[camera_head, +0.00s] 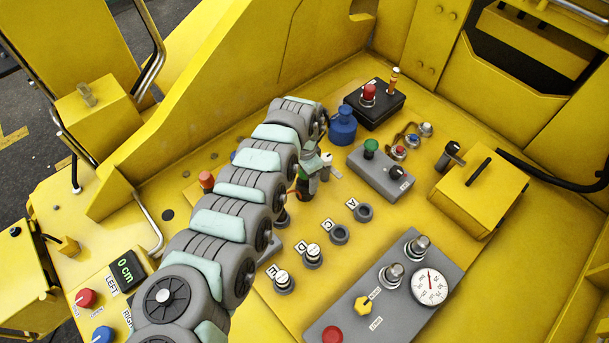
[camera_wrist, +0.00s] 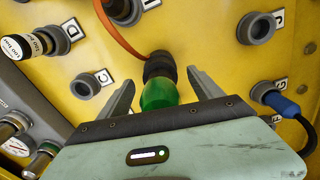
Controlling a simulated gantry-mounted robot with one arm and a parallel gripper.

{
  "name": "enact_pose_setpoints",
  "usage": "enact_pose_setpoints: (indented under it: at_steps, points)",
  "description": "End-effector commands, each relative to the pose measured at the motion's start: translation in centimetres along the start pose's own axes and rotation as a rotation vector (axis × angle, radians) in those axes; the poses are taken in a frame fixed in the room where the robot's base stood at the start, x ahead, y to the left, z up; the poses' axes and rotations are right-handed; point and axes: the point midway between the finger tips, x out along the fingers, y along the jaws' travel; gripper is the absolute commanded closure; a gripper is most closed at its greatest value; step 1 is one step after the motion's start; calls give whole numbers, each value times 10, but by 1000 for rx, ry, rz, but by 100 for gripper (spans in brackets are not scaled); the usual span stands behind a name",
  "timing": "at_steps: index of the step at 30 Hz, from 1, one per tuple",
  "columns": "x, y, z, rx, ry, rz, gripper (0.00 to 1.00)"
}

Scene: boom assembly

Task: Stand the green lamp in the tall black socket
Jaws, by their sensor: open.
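The green lamp (camera_wrist: 158,95) shows between my fingers in the wrist view, its green end toward my gripper (camera_wrist: 161,78). A dark black piece (camera_wrist: 160,66) is at its far end, against the yellow panel; I cannot tell whether this is the tall black socket or the lamp's own base. My fingers are open on both sides of the lamp, with gaps beside it.
An orange strap (camera_wrist: 122,32) runs up to the black piece. Around it are a socket marked C (camera_wrist: 85,87), a plugged one marked D (camera_wrist: 52,40), and a blue plug (camera_wrist: 283,104) with a cable. A grey box with a green knob (camera_head: 371,148) stands to the right.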

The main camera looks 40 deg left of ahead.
Motion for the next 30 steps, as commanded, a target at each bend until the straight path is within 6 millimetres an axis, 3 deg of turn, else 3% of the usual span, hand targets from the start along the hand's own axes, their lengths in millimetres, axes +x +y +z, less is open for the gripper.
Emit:
enact_pose_setpoints:
  at_steps: [7, 21, 30]
  points:
    - [-11, -2, 0, -2, 1, -2, 25]
    - [-95, -2, 0, -1, 3, -3, 25]
    - [-108, 0, 0, 1, -1, 1, 25]
